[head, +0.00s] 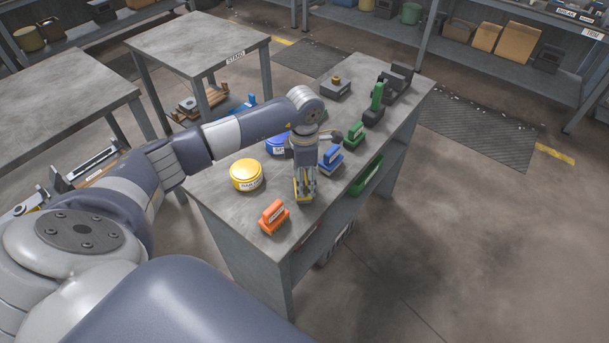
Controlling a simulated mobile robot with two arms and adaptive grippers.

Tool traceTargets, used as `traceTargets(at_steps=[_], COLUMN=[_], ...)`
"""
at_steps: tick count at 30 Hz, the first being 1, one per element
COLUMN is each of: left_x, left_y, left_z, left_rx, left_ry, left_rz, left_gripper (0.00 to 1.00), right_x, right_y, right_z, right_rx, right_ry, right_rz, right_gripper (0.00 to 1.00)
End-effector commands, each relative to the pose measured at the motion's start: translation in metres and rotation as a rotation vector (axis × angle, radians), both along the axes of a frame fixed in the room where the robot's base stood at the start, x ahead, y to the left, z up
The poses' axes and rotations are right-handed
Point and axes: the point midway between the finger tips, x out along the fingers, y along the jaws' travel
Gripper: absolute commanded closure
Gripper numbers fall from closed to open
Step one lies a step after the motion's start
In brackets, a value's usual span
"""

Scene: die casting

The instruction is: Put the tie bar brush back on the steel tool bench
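The steel tool bench (225,200) stands in the middle of the head view. My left gripper (304,192) points straight down over its near right part. A small yellow brush-like tool (304,201) shows between and below the fingertips, at the bench top. The fingers hide most of it, and I cannot tell whether they grip it or whether it rests on the bench. Similar brush-like tools stand in a row: an orange one (273,216) nearer, a blue one (330,159) and a green one (355,134) farther back. I cannot read which is the tie bar brush. My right gripper is not in view.
A tall green-handled tool (376,102) and dark tools (398,79) sit at the far end. Another table (195,44) stands behind left.

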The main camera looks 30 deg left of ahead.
Motion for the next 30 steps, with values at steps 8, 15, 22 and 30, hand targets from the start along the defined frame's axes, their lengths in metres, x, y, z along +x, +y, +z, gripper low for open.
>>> traceTargets(at_steps=[8,15,22,30], left_x=[0.001,0.000,0.001,0.003], left_y=[0.000,0.000,0.000,0.000], left_z=[-0.003,-0.002,-0.001,0.033], left_rx=[0.000,-0.001,-0.001,0.000], left_ry=[-0.003,-0.002,-0.002,-0.009], left_rz=[0.000,0.000,0.000,-0.001], left_gripper=[0.73,0.30,0.30,0.30], right_x=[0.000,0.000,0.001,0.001], right_y=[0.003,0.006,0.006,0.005], right_z=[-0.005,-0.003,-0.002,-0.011], right_rx=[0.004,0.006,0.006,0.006], right_ry=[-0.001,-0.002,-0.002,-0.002], right_rz=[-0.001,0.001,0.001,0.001], right_gripper=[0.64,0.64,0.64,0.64])
